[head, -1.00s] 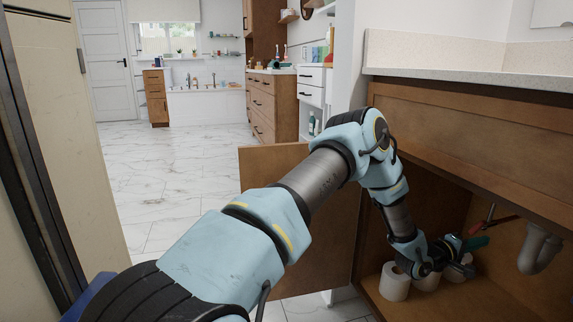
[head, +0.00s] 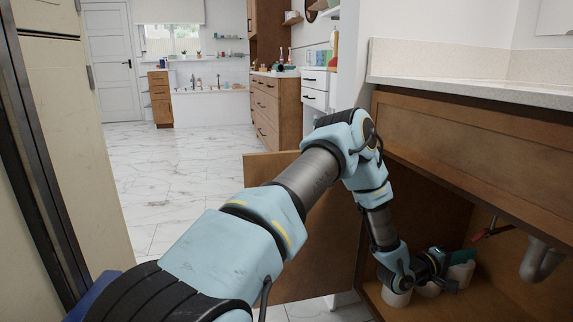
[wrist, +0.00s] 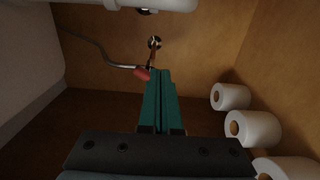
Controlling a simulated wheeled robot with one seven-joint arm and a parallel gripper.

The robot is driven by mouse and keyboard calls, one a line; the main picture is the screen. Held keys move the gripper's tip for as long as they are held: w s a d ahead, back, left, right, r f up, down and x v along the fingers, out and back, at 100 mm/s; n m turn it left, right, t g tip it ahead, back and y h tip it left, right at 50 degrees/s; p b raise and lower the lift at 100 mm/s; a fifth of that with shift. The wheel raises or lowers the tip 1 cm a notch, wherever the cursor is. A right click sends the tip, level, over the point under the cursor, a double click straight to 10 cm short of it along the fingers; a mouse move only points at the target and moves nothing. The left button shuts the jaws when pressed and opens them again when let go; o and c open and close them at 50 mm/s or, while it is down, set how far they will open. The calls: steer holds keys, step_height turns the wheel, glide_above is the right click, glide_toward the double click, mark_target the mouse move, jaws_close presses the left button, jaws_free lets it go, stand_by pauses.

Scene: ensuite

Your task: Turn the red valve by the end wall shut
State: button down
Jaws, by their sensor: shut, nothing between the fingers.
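The red valve (head: 482,237) is inside the open under-sink cabinet, near its end wall. In the wrist view its red handle (wrist: 141,74) sits at the end of a thin metal pipe that comes down from a round wall fitting. My gripper (head: 472,254) is inside the cabinet, below and left of the valve in the head view. In the wrist view my gripper (wrist: 160,73) has its teal fingers pressed together and empty. The fingertips appear just right of the red handle; I cannot tell whether they touch it.
White paper rolls (wrist: 231,96) stand along the right in the wrist view. A grey drain pipe (head: 541,262) hangs right of the valve in the head view. The open cabinet door (head: 318,245) is beside my arm. The counter (head: 470,83) is above, and open floor (head: 170,150) lies left.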

mark_target(484, 232)
steer(key=shift+w+d+r+n+b, duration=0.45)
steer(key=shift+d+r+n+b, duration=0.5)
steer(key=shift+b, duration=0.75)
steer(key=shift+w+d+r+n+b, duration=0.45)
steer(key=shift+d+r+n+b, duration=0.55)
steer(key=shift+b, duration=0.75)
steer(key=shift+w+d+r+n+b, duration=0.45)
steer(key=shift+d+r+n+b, duration=0.5)
steer(key=shift+b, duration=0.75)
